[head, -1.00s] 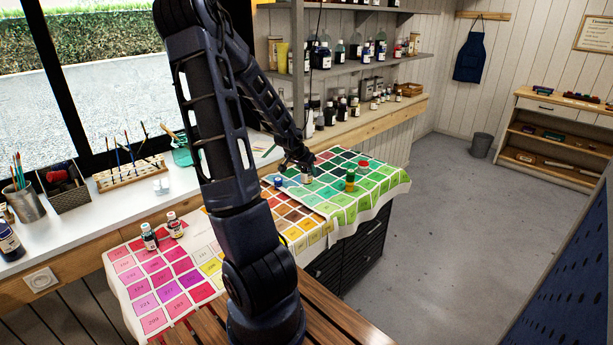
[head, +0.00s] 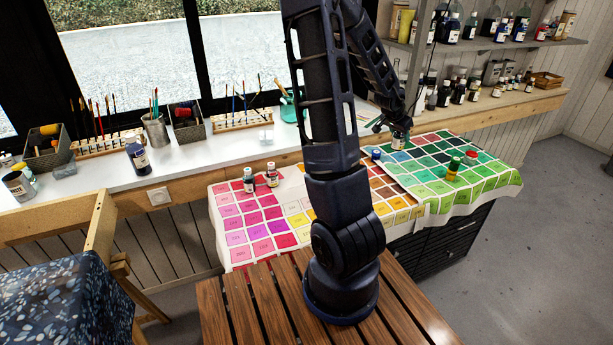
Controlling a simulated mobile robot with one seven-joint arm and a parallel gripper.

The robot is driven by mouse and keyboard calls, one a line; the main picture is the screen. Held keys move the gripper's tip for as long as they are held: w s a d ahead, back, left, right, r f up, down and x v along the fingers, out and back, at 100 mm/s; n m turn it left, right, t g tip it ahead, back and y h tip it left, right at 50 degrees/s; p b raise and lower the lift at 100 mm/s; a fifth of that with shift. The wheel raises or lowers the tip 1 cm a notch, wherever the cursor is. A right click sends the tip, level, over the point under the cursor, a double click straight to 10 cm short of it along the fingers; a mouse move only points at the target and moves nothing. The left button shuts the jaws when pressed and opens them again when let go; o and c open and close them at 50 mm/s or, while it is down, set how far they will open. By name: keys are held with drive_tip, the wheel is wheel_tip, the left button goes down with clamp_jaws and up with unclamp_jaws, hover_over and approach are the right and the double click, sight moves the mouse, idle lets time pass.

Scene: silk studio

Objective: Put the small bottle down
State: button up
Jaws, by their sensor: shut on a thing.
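My gripper (head: 391,127) is at the far end of my arm, over the blue-green part of the colour chart cloth. It is shut on a small bottle (head: 398,141) with a pale label. The bottle looks upright; I cannot tell whether its base touches the cloth. The colour chart cloth (head: 285,260) lies over the cabinet top, with pink squares at left and green at right. Two small bottles, one with a teal cap (head: 248,180) and one with a dark red cap (head: 272,175), stand on its pink end.
A small blue-capped pot (head: 376,155), a green and yellow pot (head: 453,167) and a red-topped pot (head: 470,158) stand near my gripper. Shelves of bottles (head: 500,92) rise behind. Much of the chart's green area is clear.

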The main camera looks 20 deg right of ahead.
drive_tip(key=w+a+n+t+y, duration=0.1)
drive_tip(key=w+a+n, duration=0.2)
drive_tip(key=w+a, duration=0.6)
drive_tip(key=w+a+n+t+y, duration=0.15)
drive_tip(key=w+a, duration=0.45)
drive_tip(key=a, duration=0.7)
drive_tip(key=w+a+n+t, duration=0.1)
drive_tip(key=w+a+n, duration=0.2)
drive_tip(key=w+a, duration=0.6)
drive_tip(key=shift+s+a+f, duration=0.35)
drive_tip(key=shift+a+f, duration=0.05)
drive_tip(key=shift+f, duration=2.9)
drive_tip(key=shift+s+a+f, duration=0.3)
drive_tip(key=shift+a+f, duration=0.05)
drive_tip(key=shift+f, duration=2.9)
drive_tip(key=shift+s+a+f, duration=0.35)
drive_tip(key=shift+a+f, duration=0.05)
drive_tip(key=shift+f, duration=2.9)
drive_tip(key=shift+f, duration=0.15)
drive_tip(key=o, duration=0.9)
drive_tip(key=shift+c, duration=0.2)
drive_tip(key=shift+o, duration=0.9)
